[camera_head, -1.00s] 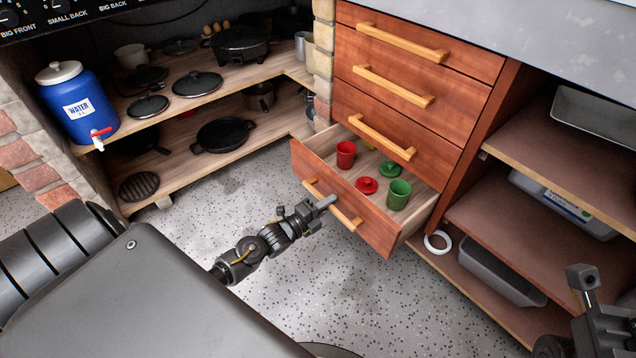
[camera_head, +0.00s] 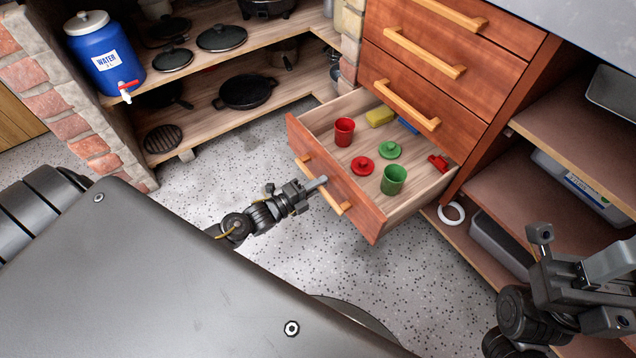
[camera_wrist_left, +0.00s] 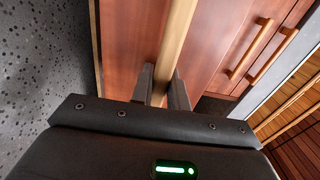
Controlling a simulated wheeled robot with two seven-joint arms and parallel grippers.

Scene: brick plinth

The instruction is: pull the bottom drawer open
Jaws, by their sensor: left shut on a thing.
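The bottom drawer (camera_head: 345,192) is reddish wood and stands well open, with its pale inside showing. My left gripper (camera_head: 318,184) is shut on the drawer's light wooden handle (camera_head: 337,201). In the left wrist view the handle (camera_wrist_left: 178,45) runs between the two fingers (camera_wrist_left: 162,88). In the drawer are a red cup (camera_head: 344,131), a green cup (camera_head: 393,180), a red lid (camera_head: 362,166), a green lid (camera_head: 390,150), a yellow block (camera_head: 380,117), a small red item (camera_head: 438,162) and a partly hidden blue item (camera_head: 408,126). My right gripper (camera_head: 575,250) is open and empty at lower right.
Closed drawers (camera_head: 430,62) sit above. Open shelves (camera_head: 540,190) with bins stand right, near my right gripper. A white ring (camera_head: 451,214) lies on the lowest shelf. Pan shelves (camera_head: 215,118) and a blue water jug (camera_head: 105,58) stand left. Speckled floor (camera_head: 250,165) is free before the drawer.

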